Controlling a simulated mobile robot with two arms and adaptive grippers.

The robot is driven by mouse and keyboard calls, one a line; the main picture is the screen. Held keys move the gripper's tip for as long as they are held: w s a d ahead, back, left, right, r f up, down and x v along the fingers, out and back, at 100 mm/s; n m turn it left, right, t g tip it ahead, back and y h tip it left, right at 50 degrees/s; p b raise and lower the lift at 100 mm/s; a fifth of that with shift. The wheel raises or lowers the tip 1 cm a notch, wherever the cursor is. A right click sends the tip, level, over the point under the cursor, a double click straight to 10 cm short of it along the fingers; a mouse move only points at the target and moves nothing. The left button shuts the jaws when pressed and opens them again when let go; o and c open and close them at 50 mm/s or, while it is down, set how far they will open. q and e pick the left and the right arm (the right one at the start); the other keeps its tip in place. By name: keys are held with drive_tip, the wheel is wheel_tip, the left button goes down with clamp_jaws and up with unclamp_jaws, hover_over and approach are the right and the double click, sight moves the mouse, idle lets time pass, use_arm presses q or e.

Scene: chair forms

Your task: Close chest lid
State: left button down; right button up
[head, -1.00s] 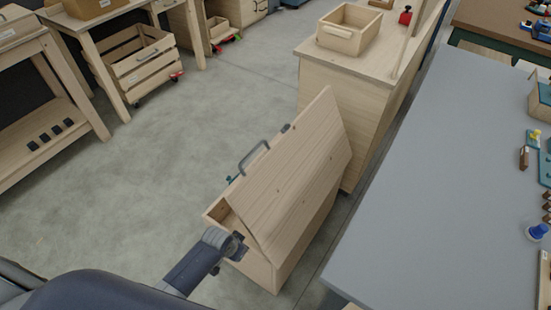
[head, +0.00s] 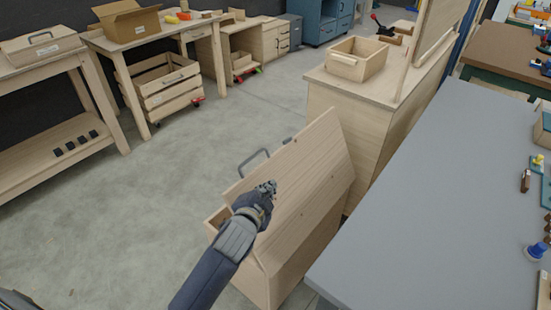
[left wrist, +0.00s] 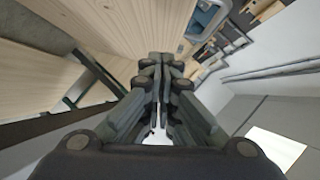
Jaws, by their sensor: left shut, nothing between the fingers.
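The wooden chest (head: 262,285) stands on the floor in the middle of the head view. Its lid (head: 305,185) is raised and tilted, with a grey handle (head: 253,162) at its far side. The chest's opening shows only as a narrow strip at the left, partly hidden by my arm. My left gripper (head: 268,187) is shut and empty. In the head view it overlaps the near left part of the lid; I cannot tell whether it touches. In the left wrist view the closed fingers (left wrist: 163,85) fill the middle, with pale wood planks beyond. My right gripper is not in view.
A wooden cabinet (head: 345,115) bearing an open box (head: 357,60) stands just behind the chest. A grey table (head: 430,200) borders the chest on the right. Open floor (head: 150,200) lies to the left, before a shelf and a crate (head: 165,85).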

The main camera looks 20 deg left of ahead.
use_arm(q)
drive_tip(key=w+r+m+t, duration=0.2)
drive_tip(key=w+r, duration=0.2)
hover_over(273, 170)
drive_tip(key=d, duration=0.1)
wheel_tip(273, 170, down, 3)
drive_tip(key=shift+r+p, duration=0.1)
drive_tip(key=shift+p, duration=0.2)
drive_tip(key=shift+a+f, duration=0.35)
drive_tip(key=shift+a, duration=0.2)
